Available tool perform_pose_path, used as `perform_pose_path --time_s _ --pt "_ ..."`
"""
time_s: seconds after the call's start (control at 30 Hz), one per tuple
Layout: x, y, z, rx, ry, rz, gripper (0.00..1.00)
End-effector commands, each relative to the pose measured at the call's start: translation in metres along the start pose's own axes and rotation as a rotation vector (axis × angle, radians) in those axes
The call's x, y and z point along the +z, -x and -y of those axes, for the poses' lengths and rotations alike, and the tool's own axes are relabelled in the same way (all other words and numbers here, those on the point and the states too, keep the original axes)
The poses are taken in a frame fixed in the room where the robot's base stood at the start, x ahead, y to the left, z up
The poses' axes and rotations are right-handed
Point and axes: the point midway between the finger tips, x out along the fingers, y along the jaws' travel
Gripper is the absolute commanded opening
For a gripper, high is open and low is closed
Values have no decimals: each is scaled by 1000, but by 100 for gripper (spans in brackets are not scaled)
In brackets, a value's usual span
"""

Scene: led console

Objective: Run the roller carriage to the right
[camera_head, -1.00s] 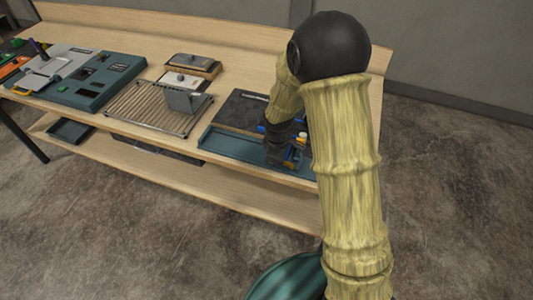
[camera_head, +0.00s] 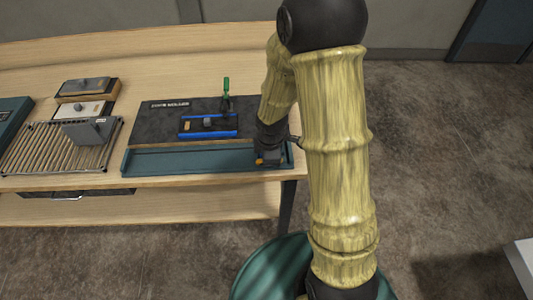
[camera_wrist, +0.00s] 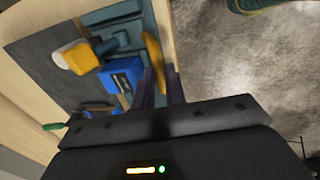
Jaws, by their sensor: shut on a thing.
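A black panel (camera_head: 160,126) with white lettering lies on the wooden table behind a long teal tray (camera_head: 165,160). My gripper (camera_head: 267,157) is low at the tray's right part. In the wrist view my gripper (camera_wrist: 160,90) has its dark fingers shut around an upright yellow-orange piece (camera_wrist: 153,57), apparently part of the roller carriage. A blue block (camera_wrist: 122,76) and a yellow knob with a white end (camera_wrist: 77,57) are close beside the fingers. My gripper and arm hide most of the carriage in the head view.
A slatted rack (camera_head: 60,147) with a grey plate is further left. The table's right edge is close; floor lies beyond.

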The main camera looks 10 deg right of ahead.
Motion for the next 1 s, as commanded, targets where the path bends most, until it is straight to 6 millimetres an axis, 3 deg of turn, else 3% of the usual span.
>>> perform_pose_path --time_s 0.47,0.5,0.6,1.0 --pt "3 1 0 1 9 0 0" --pt "4 1 0 1 8 1 16" --pt "3 1 0 1 9 0 34" --pt "2 6 0 1 8 -2 34"
